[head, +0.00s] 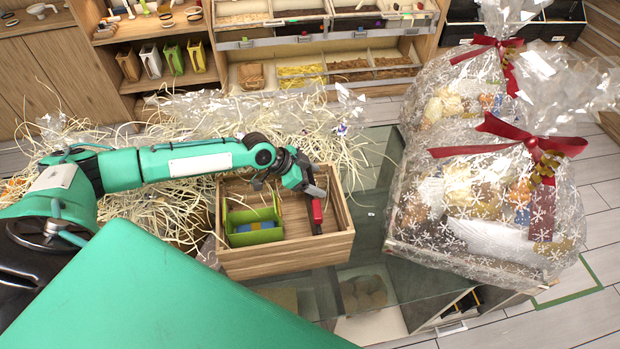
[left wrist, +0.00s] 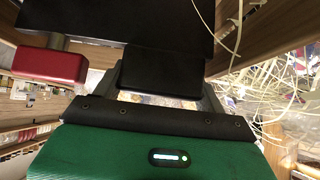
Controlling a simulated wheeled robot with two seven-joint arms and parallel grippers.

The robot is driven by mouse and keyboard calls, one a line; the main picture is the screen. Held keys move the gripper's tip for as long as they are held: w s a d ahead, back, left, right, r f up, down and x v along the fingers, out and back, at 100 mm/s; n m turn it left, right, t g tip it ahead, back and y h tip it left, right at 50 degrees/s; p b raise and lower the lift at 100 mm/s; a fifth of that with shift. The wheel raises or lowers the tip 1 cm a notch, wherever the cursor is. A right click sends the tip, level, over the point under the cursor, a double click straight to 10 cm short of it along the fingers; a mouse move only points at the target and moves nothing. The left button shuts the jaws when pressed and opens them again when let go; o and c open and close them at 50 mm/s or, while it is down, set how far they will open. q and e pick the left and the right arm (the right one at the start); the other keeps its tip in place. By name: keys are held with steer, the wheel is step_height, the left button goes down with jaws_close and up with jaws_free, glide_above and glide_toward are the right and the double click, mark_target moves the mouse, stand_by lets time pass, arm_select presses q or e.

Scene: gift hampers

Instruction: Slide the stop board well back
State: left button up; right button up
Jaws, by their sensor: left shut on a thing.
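My left gripper (head: 306,182) reaches from the left into the right part of an open wooden crate (head: 290,262). In the left wrist view, a black board (left wrist: 110,18) fills the top and the red block (left wrist: 50,65) shows at left. The fingers hide most of the grip, and I cannot tell the board's full outline. My right gripper is not in view.
A green holder (head: 255,237) with yellow and blue contents stands in the crate's left part. Pale shredded filler (head: 165,200) spreads to the left. Wrapped hampers with red ribbons (head: 480,190) stand at right. Glass surface (head: 375,225) shows between crate and hampers.

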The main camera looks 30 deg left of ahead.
arm_select(q)
steer(key=shift+w+d, duration=0.75)
steer(key=shift+d, duration=0.25)
steer(key=o, duration=1.1)
steer(key=shift+a+r, duration=0.1)
steer(key=b+v, duration=0.5)
steer(key=v, duration=0.8)
steer(key=shift+s+a+r, duration=0.15)
steer(key=shift+s+r, duration=0.1)
